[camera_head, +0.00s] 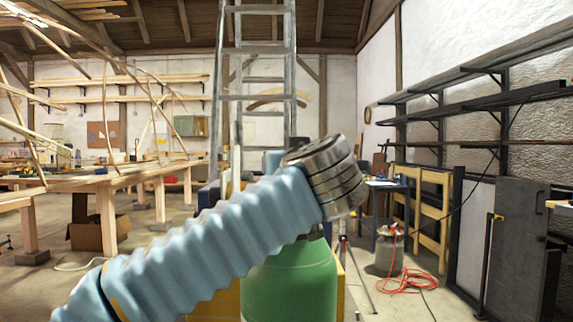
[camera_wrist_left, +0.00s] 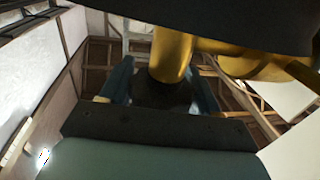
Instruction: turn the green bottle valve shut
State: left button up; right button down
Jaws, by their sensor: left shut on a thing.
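The green bottle (camera_head: 290,285) stands upright at the bottom centre of the head view. Its top and valve are hidden there behind my left arm, which reaches across from the left; the left gripper's fingers are not clearly visible there. In the left wrist view, the brass valve (camera_wrist_left: 170,55) has a side outlet (camera_wrist_left: 250,66) towards the right. My left gripper (camera_wrist_left: 162,88) has a finger on each side of a dark knob (camera_wrist_left: 160,95) at the valve's end and is shut on it. A large dark shape covers the top of that view. My right gripper is not in view.
A yellow surface (camera_head: 215,303) shows behind the bottle. A ladder (camera_head: 225,85) rises behind. A wooden workbench (camera_head: 110,180) stands on the left, and a red hose (camera_head: 410,282) lies on the floor at right. A grey cabinet (camera_head: 520,240) stands far right.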

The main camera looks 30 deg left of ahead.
pick_arm(q)
jog(key=shift+f+b, duration=0.15)
jog(key=shift+b, duration=0.15)
jog(key=m+t+h+b, duration=0.2)
jog(key=h, duration=0.1)
jog(key=shift+f, duration=0.1)
jog(key=m+h, duration=0.1)
jog(key=m+t+h, duration=0.1)
jog(key=h, duration=0.1)
jog(key=shift+w+d+r+m+t+h, duration=0.2)
jog(key=shift+d+r+m+t+h, duration=0.1)
jog(key=shift+d+m, duration=0.1)
jog(key=o, duration=1)
jog(key=shift+c, duration=0.2)
